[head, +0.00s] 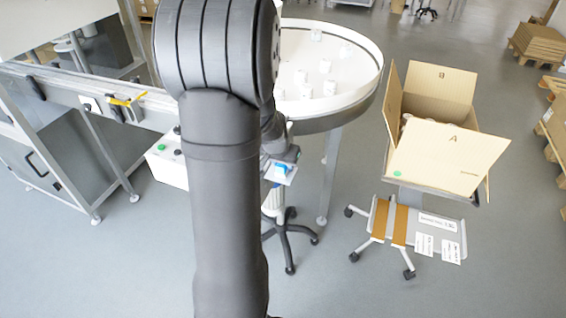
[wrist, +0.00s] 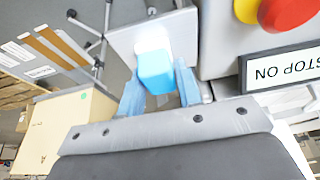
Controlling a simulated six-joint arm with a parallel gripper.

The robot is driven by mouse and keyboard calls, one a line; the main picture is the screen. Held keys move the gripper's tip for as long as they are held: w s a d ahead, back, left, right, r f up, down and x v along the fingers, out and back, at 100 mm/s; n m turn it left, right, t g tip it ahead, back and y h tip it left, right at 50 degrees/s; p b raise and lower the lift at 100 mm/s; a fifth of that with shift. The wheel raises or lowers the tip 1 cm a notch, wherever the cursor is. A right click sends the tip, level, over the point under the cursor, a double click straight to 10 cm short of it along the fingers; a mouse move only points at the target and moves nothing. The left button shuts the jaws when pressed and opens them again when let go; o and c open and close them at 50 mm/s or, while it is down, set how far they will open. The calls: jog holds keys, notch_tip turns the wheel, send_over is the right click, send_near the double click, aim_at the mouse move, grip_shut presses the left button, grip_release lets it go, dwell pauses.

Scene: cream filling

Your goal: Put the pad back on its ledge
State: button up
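The pad is a small block with a light blue face (wrist: 155,72) and a bright white part behind it. In the wrist view it sits between the two blue fingers of my gripper (wrist: 160,84), which lie close against its sides. Behind the pad is a pale grey plate, the ledge (wrist: 183,28); the pad overlaps it in this view, and I cannot tell whether they touch. In the head view, a blue spot on the pale ledge (head: 277,179) shows just right of my arm, which hides most of this area.
A round white table (head: 345,95) with several small jars stands behind. An open carton (head: 447,160) stands on the right.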

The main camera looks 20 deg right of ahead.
jog(key=o, duration=0.3)
jog(key=shift+o, duration=0.2)
jog(key=shift+r, duration=0.15)
jog(key=v, duration=1.2)
jog(key=x, duration=1.1)
jog(key=shift+w+d+f, duration=0.1)
jog(key=shift+f, duration=0.25)
jog(key=shift+w, duration=0.1)
jog(key=shift+r, duration=1.1)
jog(key=shift+f, duration=0.1)
